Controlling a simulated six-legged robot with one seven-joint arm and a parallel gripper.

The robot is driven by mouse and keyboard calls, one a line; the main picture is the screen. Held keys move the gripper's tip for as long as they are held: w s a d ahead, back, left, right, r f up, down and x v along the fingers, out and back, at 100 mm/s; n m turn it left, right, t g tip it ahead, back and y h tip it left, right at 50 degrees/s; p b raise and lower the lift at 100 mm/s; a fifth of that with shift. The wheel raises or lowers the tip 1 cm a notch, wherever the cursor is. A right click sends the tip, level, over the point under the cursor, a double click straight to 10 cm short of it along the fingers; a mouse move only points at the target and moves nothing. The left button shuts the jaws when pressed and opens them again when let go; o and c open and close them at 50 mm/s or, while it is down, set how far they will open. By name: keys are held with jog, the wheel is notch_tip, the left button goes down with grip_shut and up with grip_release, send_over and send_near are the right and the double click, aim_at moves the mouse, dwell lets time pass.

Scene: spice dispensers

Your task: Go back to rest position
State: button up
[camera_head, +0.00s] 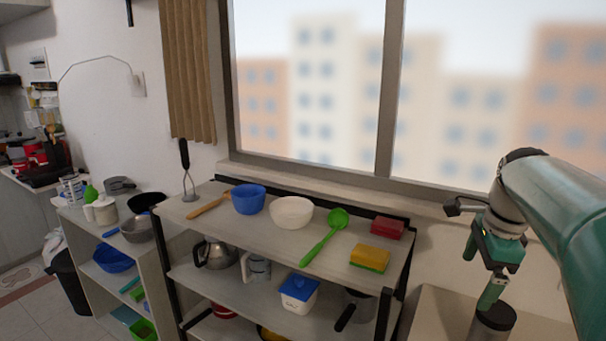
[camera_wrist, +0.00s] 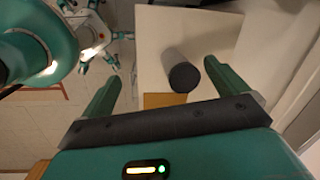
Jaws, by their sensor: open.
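My gripper (camera_head: 478,282) is at the right of the head view, at the end of my green arm, just above a dark cylinder (camera_head: 494,323) on a light surface. In the wrist view my gripper (camera_wrist: 162,74) has its two green fingers spread wide apart, with nothing held between them. The dark cylinder (camera_wrist: 181,74) shows beyond the fingers in the wrist view, standing on the pale surface. I cannot tell the exact gap between the fingers and the cylinder. Its lower part is cut off in the head view.
A shelf (camera_head: 222,223) holds a blue bowl (camera_head: 248,199), a white bowl (camera_head: 291,212), a green ladle (camera_head: 326,237), a yellow sponge (camera_head: 370,258) and a red block (camera_head: 387,228). A window ledge (camera_head: 345,189) runs behind. A bin (camera_head: 68,281) stands at left.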

jog(key=s+a+f+n+t, duration=0.1)
jog(key=s+a+f+n, duration=0.1)
jog(key=s+a+n, duration=0.2)
jog(key=s+a+f+n+t, duration=0.1)
jog(key=s+a+f+n, duration=0.2)
jog(key=a+n, duration=0.6)
jog(key=s+a+f+n+t, duration=0.1)
jog(key=s+a+f+n, duration=0.2)
jog(key=s+a+n, duration=0.3)
jog(key=shift+s+a+f+n+t, duration=0.15)
jog(key=shift+a+f+n+t, duration=0.15)
jog(key=shift+a+n, duration=0.75)
jog(key=shift+d+n, duration=0.25)
